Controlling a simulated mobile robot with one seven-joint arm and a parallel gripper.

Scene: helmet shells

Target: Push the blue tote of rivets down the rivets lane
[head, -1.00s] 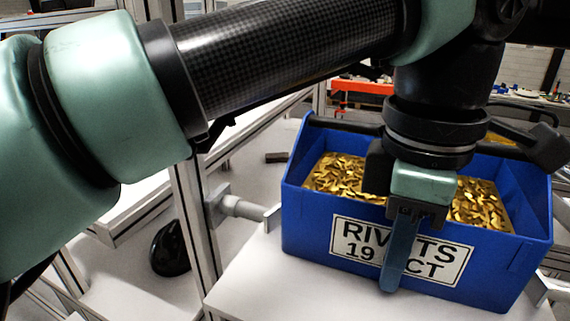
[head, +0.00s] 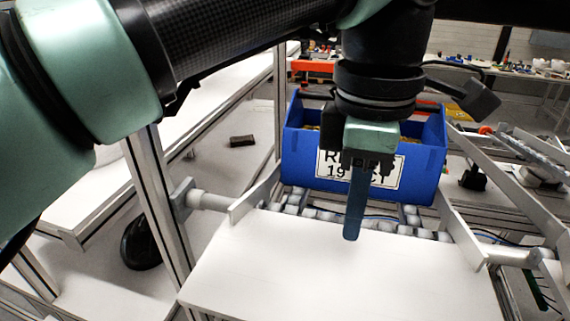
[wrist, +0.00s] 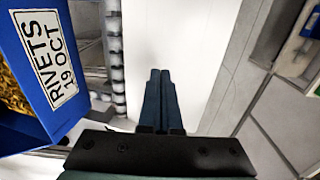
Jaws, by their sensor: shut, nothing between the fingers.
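The blue tote (head: 412,172) stands upright on a roller lane (head: 318,214) beyond the white board. Its front label reads RIVETS 19 OCT, partly covered by my gripper in the head view. In the wrist view the tote (wrist: 22,75) is at the left edge, with gold rivets (wrist: 12,95) inside. My gripper (head: 351,238) points down over the white board, on the near side of the tote. Its fingers are shut and empty. In the wrist view the fingertips (wrist: 160,72) lie together over the board, apart from the tote.
The white board (head: 330,270) in front of the lane is bare. Metal rails (head: 460,236) flank the lane's near end. An upright metal post (head: 160,200) stands at the left. A second roller lane (head: 535,150) runs at the right.

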